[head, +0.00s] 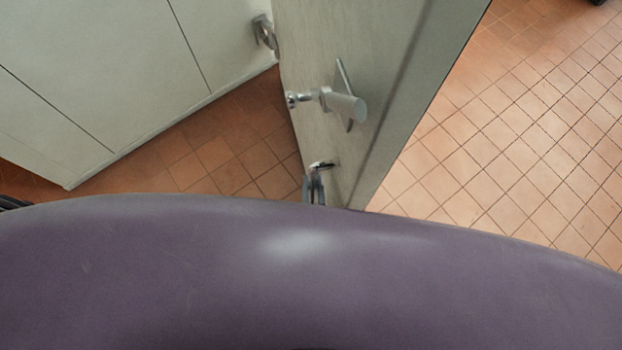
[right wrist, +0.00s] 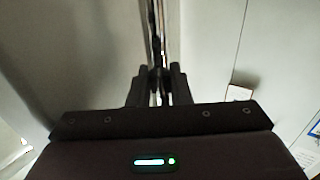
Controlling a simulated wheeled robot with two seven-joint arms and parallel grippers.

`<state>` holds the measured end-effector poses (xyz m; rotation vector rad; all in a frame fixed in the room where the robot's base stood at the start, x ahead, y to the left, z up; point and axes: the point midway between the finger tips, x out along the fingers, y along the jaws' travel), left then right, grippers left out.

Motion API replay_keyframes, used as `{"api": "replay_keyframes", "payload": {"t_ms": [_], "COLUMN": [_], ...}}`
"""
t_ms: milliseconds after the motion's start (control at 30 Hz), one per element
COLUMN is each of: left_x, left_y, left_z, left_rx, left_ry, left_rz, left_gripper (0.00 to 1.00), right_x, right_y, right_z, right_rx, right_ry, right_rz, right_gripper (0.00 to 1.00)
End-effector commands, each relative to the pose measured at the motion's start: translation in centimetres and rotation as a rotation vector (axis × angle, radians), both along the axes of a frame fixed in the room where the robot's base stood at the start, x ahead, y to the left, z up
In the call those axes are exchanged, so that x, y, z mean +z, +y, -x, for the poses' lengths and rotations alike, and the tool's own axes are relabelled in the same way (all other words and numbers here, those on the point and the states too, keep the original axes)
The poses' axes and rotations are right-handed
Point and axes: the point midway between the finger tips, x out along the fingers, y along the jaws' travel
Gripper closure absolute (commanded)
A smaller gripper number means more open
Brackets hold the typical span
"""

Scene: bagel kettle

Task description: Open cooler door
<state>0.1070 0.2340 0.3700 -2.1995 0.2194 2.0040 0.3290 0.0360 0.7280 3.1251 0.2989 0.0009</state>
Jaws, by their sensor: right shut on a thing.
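The cooler door (head: 385,45) is a pale grey slab standing swung out from the white wall panels, with brown floor showing in the gap. In the right wrist view, my right gripper (right wrist: 161,88) is shut on a thin vertical metal part (right wrist: 157,40) beside the grey door face (right wrist: 60,50). Exactly which part of the door it holds is unclear. The right gripper does not show clearly in the head view. My left gripper is not in view.
White wall panels (head: 95,60) stand at the left, with a metal catch (head: 265,33) at their edge. Tiled floor (head: 530,130) lies clear to the right of the door.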

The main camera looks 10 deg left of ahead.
Motion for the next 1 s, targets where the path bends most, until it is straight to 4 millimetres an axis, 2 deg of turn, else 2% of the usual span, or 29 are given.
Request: {"api": "replay_keyframes", "payload": {"t_ms": [367, 400, 533, 1000], "left_x": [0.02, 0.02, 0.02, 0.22], "left_y": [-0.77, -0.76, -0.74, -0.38], "left_z": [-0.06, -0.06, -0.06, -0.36], "left_rx": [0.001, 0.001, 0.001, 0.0], "left_ry": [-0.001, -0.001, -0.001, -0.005], "left_rz": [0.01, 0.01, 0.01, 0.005], "left_gripper": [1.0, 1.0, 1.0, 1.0], "right_x": [0.25, 0.24, 0.17, 0.08], "right_y": [0.0, 0.0, 0.01, -0.22], "right_z": [-0.24, -0.24, -0.18, -0.28], "right_rx": [-0.002, -0.002, -0.001, 0.001], "right_ry": [-0.007, -0.007, -0.005, -0.001], "right_rz": [-0.002, -0.002, -0.002, 0.001], "right_gripper": [1.0, 0.78, 0.63, 0.63]}}
